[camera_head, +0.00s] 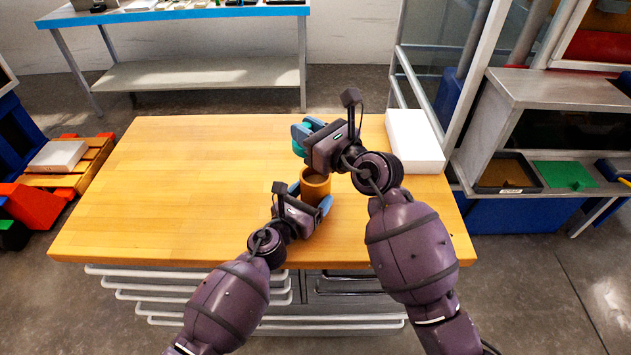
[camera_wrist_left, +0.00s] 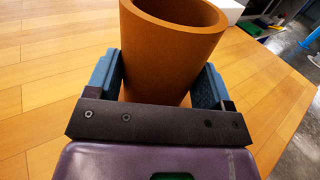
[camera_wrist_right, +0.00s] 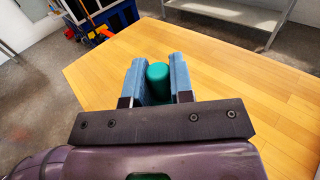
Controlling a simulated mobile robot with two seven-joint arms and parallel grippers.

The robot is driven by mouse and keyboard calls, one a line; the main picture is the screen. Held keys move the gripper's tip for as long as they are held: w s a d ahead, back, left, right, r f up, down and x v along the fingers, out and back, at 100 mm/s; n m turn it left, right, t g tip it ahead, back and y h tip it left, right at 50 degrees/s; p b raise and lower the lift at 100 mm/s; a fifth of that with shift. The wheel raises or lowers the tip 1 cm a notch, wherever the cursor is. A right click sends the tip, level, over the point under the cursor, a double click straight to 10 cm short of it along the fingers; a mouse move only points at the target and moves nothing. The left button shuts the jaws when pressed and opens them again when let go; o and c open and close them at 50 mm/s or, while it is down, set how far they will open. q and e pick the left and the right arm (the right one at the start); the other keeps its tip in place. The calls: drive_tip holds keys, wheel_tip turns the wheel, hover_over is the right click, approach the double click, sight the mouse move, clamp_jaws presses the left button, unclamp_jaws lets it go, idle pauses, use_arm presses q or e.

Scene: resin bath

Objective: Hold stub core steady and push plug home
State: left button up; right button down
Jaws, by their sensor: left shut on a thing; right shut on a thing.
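The stub core (camera_head: 315,186) is a brown-orange hollow tube standing upright on the wooden table. My left gripper (camera_head: 309,194) is shut around its sides, and the left wrist view shows the core (camera_wrist_left: 172,50) between the two blue fingers, its open top facing up. The plug (camera_wrist_right: 158,83) is a green-teal cylinder held between the blue fingers of my right gripper (camera_wrist_right: 160,78). In the head view the plug (camera_head: 299,134) shows partly, behind and above the core, apart from it. My right wrist and gripper hide part of the plug there.
The wooden table (camera_head: 180,190) is wide and clear to the left. A white block (camera_head: 414,140) lies at its right back edge. A metal bench (camera_head: 180,72) stands behind, and a grey cabinet (camera_head: 550,95) with trays stands at the right.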

drive_tip(key=shift+w+d+f+m+t+h, duration=0.15)
drive_tip(key=shift+w+d+m+t+h, duration=0.25)
drive_tip(key=shift+d+m+t+h, duration=0.15)
drive_tip(key=shift+h, duration=0.25)
drive_tip(key=shift+w+d+f, duration=0.1)
drive_tip(key=shift+f, duration=1.65)
drive_tip(key=shift+w+d+f, duration=0.1)
drive_tip(key=shift+d+f, duration=0.05)
drive_tip(key=shift+f, duration=1.65)
drive_tip(key=shift+w+d+f, duration=0.1)
drive_tip(key=shift+f, duration=1.65)
drive_tip(key=shift+s+f, duration=0.1)
drive_tip(key=shift+f, duration=0.3)
drive_tip(key=c, duration=1)
unclamp_jaws()
drive_tip(key=shift+f, duration=0.15)
drive_tip(key=shift+s+d+r+m, duration=0.15)
drive_tip(key=shift+r+m, duration=0.1)
drive_tip(key=v, duration=1.1)
drive_tip(key=shift+s+r, duration=0.2)
drive_tip(key=shift+s, duration=0.1)
